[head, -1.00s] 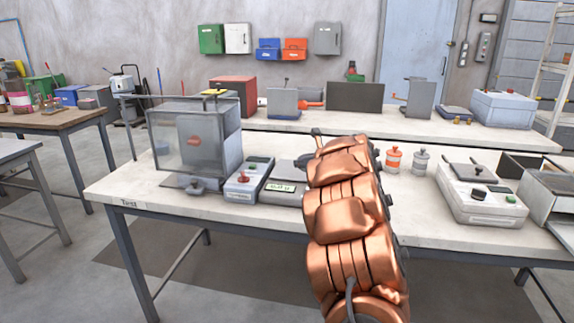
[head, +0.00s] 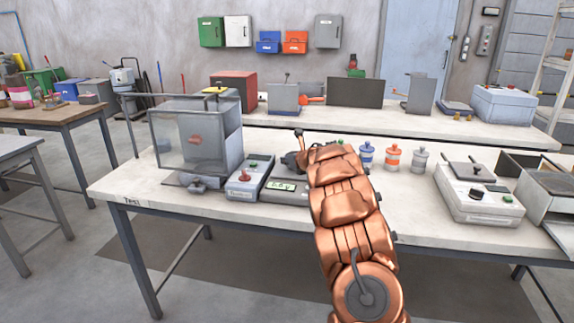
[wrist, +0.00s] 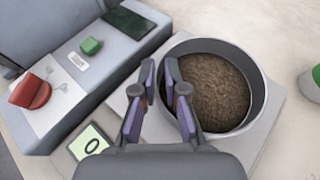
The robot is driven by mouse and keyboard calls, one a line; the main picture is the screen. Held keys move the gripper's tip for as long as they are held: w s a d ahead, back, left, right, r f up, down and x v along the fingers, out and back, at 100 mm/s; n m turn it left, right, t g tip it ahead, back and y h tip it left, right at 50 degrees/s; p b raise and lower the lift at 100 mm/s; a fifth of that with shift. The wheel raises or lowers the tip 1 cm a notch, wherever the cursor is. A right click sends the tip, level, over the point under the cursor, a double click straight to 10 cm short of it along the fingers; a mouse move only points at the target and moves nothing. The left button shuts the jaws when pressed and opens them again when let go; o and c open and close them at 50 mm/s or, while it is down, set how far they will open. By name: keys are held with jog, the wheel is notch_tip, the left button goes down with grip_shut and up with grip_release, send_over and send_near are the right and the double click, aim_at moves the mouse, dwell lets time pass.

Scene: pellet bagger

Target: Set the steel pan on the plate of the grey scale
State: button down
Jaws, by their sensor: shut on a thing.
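The steel pan (wrist: 259,88) is round, grey-rimmed and filled with brown granular material in the wrist view. My gripper (wrist: 161,66) is shut on the pan's near-left rim. The pan is over the light plate of the grey scale (wrist: 255,146); I cannot tell whether it touches the plate. The scale's small display (wrist: 91,143) appears to read 0. In the head view the scale's front and display (head: 286,187) show left of my arm, which hides the pan and much of the plate.
A control box (head: 248,180) with a red knob and green button stands just left of the scale. A clear-walled box (head: 178,145) stands further left. Several small canisters (head: 392,158) and a white device (head: 478,195) stand to the right. Bare bench lies in front.

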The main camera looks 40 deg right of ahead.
jog(key=shift+f, duration=0.75)
jog(key=shift+f, duration=0.15)
jog(key=c, duration=1.2)
grip_release()
jog(key=shift+r, duration=0.2)
jog(key=shift+b+v, duration=0.4)
jog(key=shift+v, duration=0.5)
jog(key=shift+b+v, duration=1.15)
jog(key=shift+v, duration=3.9)
jog(key=shift+s+f, duration=0.1)
